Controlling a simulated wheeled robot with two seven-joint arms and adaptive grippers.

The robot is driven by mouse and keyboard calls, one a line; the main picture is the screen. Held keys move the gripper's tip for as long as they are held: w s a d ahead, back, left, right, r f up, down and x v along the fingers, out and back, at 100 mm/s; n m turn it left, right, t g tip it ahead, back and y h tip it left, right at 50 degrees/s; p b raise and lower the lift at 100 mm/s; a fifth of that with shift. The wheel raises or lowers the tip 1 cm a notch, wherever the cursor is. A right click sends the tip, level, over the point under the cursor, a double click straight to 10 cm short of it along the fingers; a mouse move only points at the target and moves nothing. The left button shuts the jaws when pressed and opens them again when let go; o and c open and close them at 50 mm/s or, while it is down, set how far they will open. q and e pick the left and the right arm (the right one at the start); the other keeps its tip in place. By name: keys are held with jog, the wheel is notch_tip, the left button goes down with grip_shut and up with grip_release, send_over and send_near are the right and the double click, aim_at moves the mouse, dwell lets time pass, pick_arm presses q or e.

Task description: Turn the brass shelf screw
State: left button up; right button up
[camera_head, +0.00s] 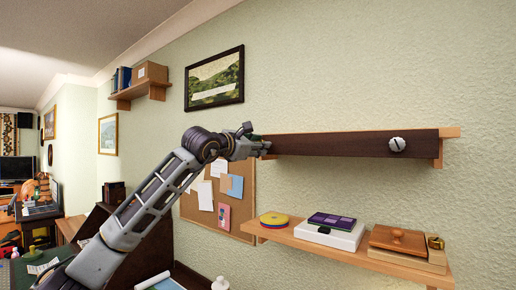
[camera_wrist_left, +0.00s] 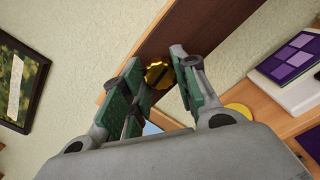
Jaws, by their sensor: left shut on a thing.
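The brass shelf screw (camera_wrist_left: 158,74) shows in the left wrist view as a round gold knob with a dark slot across it, on the dark front board (camera_wrist_left: 152,38) of a wall shelf. My left gripper (camera_wrist_left: 160,80) is shut on it, one green-padded finger to each side. In the head view my left gripper (camera_head: 261,145) is at the left end of the dark board (camera_head: 330,145) and hides the brass screw. A pale silver slotted screw (camera_head: 397,144) sits near the board's right end. My right gripper is in neither view.
Below, a lower shelf (camera_head: 285,237) holds a yellow and red disc (camera_head: 274,220), a white box (camera_head: 330,236) with a purple item, and wooden pieces (camera_head: 398,240). A corkboard (camera_head: 240,222) and a framed picture (camera_head: 214,79) hang nearby.

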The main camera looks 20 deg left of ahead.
pick_arm(q)
jog(key=m, duration=0.4)
jog(key=shift+f+m, duration=0.25)
jog(key=shift+m, duration=0.15)
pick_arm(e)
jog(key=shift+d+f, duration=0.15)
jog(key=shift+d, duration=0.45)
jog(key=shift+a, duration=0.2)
pick_arm(q)
jog(key=o, duration=0.6)
jog(key=shift+c, duration=0.2)
jog(key=o, duration=0.5)
jog(key=shift+r, duration=0.1)
jog(key=shift+c, duration=0.2)
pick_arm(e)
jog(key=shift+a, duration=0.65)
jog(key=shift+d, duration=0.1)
